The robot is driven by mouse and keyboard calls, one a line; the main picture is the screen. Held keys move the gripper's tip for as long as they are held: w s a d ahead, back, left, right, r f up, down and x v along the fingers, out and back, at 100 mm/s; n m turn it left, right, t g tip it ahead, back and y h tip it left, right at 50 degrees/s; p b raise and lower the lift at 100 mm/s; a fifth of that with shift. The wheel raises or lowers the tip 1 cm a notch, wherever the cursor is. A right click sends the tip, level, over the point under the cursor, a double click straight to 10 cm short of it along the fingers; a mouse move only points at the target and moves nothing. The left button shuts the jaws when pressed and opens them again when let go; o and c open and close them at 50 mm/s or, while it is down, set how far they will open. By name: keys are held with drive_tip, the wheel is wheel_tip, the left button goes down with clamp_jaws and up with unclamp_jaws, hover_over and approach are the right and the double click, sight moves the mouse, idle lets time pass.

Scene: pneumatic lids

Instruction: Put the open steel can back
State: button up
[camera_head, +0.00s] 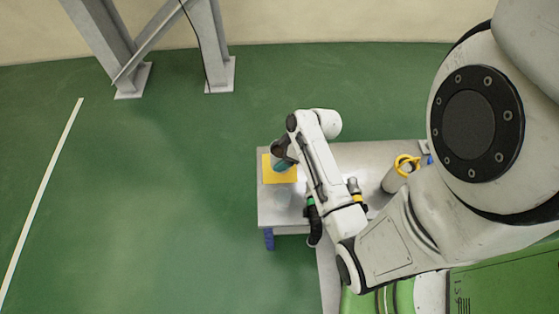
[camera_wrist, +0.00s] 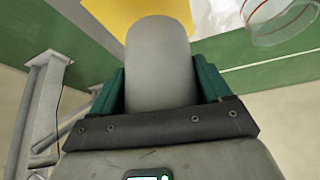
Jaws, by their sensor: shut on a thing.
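A plain grey steel can (camera_wrist: 158,62) fills the middle of the wrist view, between the two dark green fingers of my gripper (camera_wrist: 160,85). My gripper is shut on it. The can's open end is not visible. Beyond the can is a flat yellow square (camera_wrist: 122,12). In the head view my gripper (camera_head: 283,163) is over this yellow square (camera_head: 270,176) at the left end of the table. The can is mostly hidden there, and I cannot tell whether it touches the square.
A clear jar with a red ring (camera_wrist: 282,18) is at the wrist view's upper right. On the grey table (camera_head: 268,215), a pale cylinder with a yellow ring (camera_head: 395,178) stands to the right, beyond my arm. A steel frame (camera_head: 170,45) stands at the back. Green floor left is clear.

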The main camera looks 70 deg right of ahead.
drive_tip(key=shift+w+d+f, duration=0.2)
drive_tip(key=shift+w+f, duration=0.2)
drive_tip(key=shift+f, duration=0.1)
drive_tip(key=shift+w+f+b, duration=0.15)
drive_tip(key=shift+f+b, duration=0.2)
drive_tip(key=shift+f, duration=1.3)
drive_tip(key=shift+f, duration=0.2)
drive_tip(key=o, duration=1.2)
drive_tip(key=shift+c, duration=0.2)
drive_tip(key=shift+r, duration=0.1)
drive_tip(key=shift+r, duration=0.1)
